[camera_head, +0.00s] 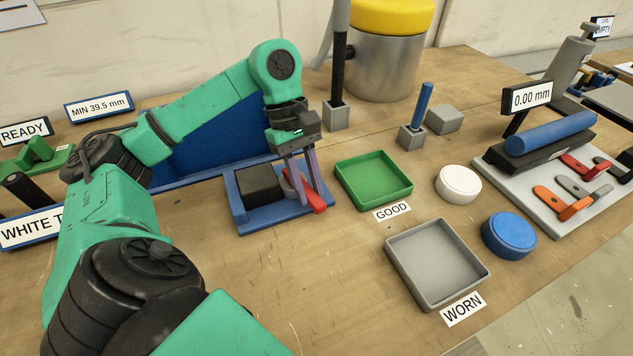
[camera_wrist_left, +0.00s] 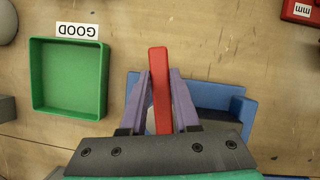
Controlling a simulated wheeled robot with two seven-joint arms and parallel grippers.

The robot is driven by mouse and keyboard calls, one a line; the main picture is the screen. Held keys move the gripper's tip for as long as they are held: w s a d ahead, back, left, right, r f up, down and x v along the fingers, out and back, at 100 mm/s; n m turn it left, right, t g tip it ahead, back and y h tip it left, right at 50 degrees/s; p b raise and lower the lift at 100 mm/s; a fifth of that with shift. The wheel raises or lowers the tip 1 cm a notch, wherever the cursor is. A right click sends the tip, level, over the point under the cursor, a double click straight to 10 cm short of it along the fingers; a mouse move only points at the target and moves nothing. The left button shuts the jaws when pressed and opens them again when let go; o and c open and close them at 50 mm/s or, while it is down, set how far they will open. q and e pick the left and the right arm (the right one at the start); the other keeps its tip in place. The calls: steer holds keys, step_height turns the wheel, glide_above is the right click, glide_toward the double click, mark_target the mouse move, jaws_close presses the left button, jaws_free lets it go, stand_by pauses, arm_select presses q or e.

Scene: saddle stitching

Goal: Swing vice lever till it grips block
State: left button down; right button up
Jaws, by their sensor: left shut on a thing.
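The blue vice (camera_head: 238,210) stands on the bench at the centre left, with a dark block (camera_head: 260,184) between its walls. Its red lever (camera_head: 317,201) sticks out at the right side of the vice. My left gripper (camera_head: 310,198) points down over that side, its purple fingers around the lever. In the left wrist view the red lever (camera_wrist_left: 159,85) lies between the two fingers (camera_wrist_left: 160,80), and part of the blue vice (camera_wrist_left: 218,95) shows to the right. I cannot tell whether the vice touches the block on both sides. My right gripper is not in view.
The green GOOD tray (camera_head: 374,180) is close to the right of the vice, and the grey WORN tray (camera_head: 437,263) is nearer the front. A white round pad (camera_head: 458,184) and a blue one (camera_head: 509,235) stand farther right. A gauge reads 0.00 mm (camera_head: 531,97).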

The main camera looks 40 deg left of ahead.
arm_select(q)
steer(key=shift+s+m, duration=0.1)
steer(key=shift+m, duration=0.4)
steer(key=shift+g, duration=0.3)
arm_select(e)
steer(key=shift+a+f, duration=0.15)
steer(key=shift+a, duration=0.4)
arm_select(q)
steer(key=shift+s+f, duration=0.1)
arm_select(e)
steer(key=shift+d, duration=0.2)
arm_select(q)
steer(key=c, duration=0.7)
jaws_free()
steer(key=shift+a, duration=0.1)
steer(key=shift+o, duration=0.3)
steer(key=shift+s+a, duration=0.1)
steer(key=shift+s, duration=0.25)
steer(key=shift+w, duration=0.1)
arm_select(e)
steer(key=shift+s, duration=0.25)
arm_select(q)
steer(key=shift+w, duration=0.1)
